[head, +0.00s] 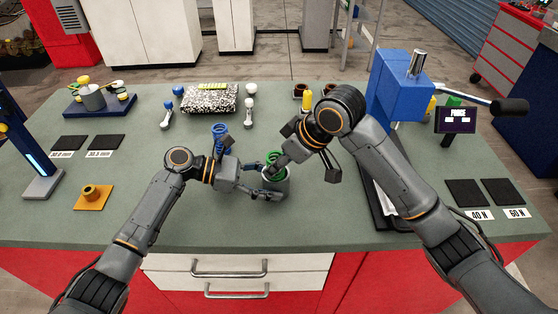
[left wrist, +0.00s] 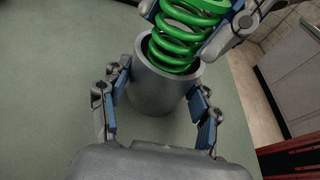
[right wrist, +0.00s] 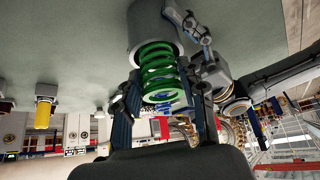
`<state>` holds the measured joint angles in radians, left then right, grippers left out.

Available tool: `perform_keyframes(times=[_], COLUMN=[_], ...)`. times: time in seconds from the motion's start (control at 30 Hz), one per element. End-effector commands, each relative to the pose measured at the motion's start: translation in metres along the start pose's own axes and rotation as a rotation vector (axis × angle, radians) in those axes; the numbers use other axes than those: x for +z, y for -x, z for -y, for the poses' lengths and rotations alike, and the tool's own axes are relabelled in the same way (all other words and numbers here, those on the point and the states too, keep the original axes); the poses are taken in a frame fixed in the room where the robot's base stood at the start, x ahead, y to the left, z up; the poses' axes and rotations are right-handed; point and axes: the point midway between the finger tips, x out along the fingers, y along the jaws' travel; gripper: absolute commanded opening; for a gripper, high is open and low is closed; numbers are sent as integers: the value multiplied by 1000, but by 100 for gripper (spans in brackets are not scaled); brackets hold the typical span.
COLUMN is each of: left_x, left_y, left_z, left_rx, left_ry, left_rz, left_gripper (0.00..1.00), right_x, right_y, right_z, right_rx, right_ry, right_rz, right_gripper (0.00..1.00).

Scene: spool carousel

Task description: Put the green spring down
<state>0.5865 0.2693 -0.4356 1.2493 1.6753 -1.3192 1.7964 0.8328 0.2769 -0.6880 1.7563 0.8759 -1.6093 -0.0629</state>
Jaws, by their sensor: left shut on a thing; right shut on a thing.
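The green spring (head: 273,156) stands at the mouth of a grey cylindrical cup (left wrist: 158,92) at the middle of the bench. In the left wrist view the spring (left wrist: 184,38) has its lower coils just inside the cup's rim and the rest above it. My right gripper (right wrist: 163,88) is shut on the spring (right wrist: 158,68), with a finger on each side of its upper part. My left gripper (head: 264,182) is shut around the cup, one finger on each side. Whether the spring touches the cup's floor is hidden.
A blue spring (head: 219,136) stands just behind my left gripper. A blue press (head: 399,85) stands at the right beside my right arm. A speckled block (head: 209,98) lies at the back. Dark pads lie at far left and right.

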Motion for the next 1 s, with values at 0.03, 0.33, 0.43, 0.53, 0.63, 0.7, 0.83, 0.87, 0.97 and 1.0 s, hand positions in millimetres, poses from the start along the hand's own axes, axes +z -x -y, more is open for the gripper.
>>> perform_keyframes(times=[0.03,0.33,0.43,0.53,0.63,0.7,0.83,0.87,0.97,1.0], left_x=[-1,-1,-1,-1,-1,-1,-1,-1,-1,-1], left_y=[0,0,0,0,0,0,0,0,0,0], left_z=[0,0,0,1,1,0,0,0,0,0], left_rx=[-1,-1,-1,-2,-2,-1,-1,-1,-1,-1], left_ry=[1,1,1,1,1,1,1,1,1,1], left_rz=[-2,-2,-2,-2,-2,-2,-2,-2,-2,-2], left_gripper=[44,44,44,44,44,44,44,44,44,44], right_x=[1,6,6,7,7,7,7,7,4,2], right_y=[-2,-9,-10,-10,-10,-10,-10,-10,-6,-3], right_z=[0,0,0,0,0,0,0,0,0,0], right_rx=[0,0,0,-1,-1,-1,-1,-1,0,1], right_ry=[0,0,0,-1,-1,-1,-1,-1,0,0], right_rz=[1,0,1,3,3,3,3,2,0,-1], right_gripper=[6,6,6,59,63,63,63,63,63,63])
